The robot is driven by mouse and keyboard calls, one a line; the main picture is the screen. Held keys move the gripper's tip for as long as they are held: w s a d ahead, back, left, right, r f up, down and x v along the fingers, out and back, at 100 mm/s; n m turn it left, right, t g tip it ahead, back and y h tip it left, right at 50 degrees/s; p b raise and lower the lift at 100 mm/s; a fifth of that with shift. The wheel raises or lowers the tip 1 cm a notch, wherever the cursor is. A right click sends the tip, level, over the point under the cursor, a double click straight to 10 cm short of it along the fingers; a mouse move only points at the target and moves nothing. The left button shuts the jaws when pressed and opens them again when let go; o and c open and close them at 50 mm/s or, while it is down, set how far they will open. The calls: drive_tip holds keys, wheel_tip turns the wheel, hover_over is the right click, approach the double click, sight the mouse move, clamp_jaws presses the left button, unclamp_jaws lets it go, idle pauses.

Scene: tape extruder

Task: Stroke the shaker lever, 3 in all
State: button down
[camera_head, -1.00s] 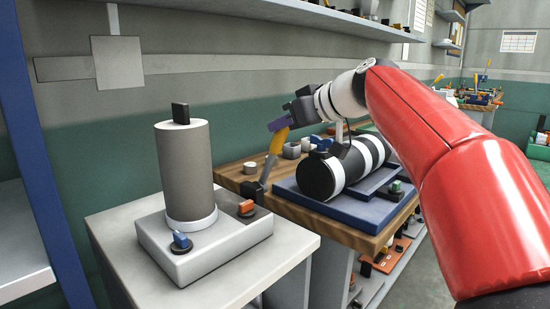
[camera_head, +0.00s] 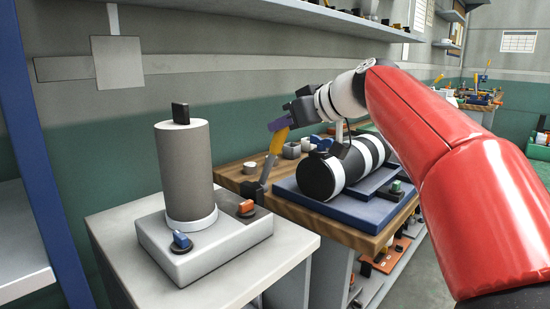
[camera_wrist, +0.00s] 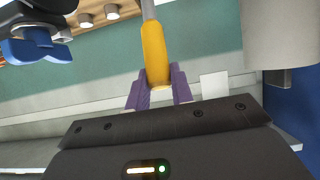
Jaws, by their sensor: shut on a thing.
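The shaker lever (camera_head: 278,142) has a yellow handle on a grey rod and rises from the right side of the grey shaker base, leaning to the right. My gripper (camera_head: 279,126) has purple fingers shut on the top of the yellow handle. In the wrist view the yellow handle (camera_wrist: 155,60) sits between the purple fingertips (camera_wrist: 158,88). The shaker (camera_head: 187,170) is a grey upright cylinder with a black tab on top. Its base (camera_head: 210,245) carries a blue knob (camera_head: 181,241) and an orange knob (camera_head: 246,207). The lever's lower end is partly hidden behind the orange knob's mount.
A black-and-white cylinder (camera_head: 322,177) lies on a blue tray (camera_head: 345,213) on the wooden bench to the right, under my wrist. Small cups (camera_head: 291,150) stand behind it. A wall shelf (camera_head: 300,14) runs above. A blue post (camera_head: 45,170) stands at the left.

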sight(284, 139)
drive_tip(key=d+f+b, duration=0.1)
drive_tip(key=s+d+f+b, duration=0.1)
drive_tip(key=b, duration=0.1)
drive_tip(key=shift+s+f, duration=0.1)
drive_tip(key=shift+s, duration=0.15)
drive_tip(key=shift+s+d+f+b, duration=0.3)
drive_tip(key=shift+s+d+b, duration=0.05)
drive_tip(key=shift+d+b, duration=0.15)
drive_tip(key=shift+s+d+f+b, duration=0.3)
drive_tip(key=shift+s+d+b, duration=0.05)
drive_tip(key=shift+d+b, duration=0.15)
